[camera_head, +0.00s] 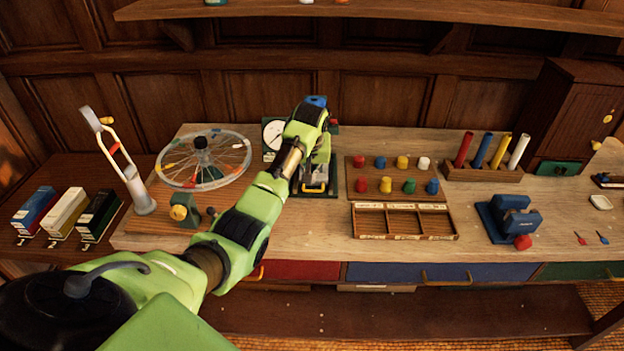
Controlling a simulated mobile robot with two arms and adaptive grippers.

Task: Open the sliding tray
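A small green-based device (332,187) stands on the workbench, with a white round dial (274,134) at its left. A yellow handle (314,188) is at its front, low down; this may be the sliding tray's handle. My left arm reaches in from the lower left, its wrist over this device. My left gripper (318,162) seems to point down just behind the yellow handle, largely hidden by the wrist and dark against the device. I cannot tell its finger opening or whether it touches anything. My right gripper is not in view.
Right of the device are a peg board (395,176) with coloured knobs and a wooden compartment box (404,221). A spoked wheel (204,160) stands left. Red (300,271), blue (440,272) and green (580,271) drawer fronts line the bench's front edge. A shelf (400,12) runs above.

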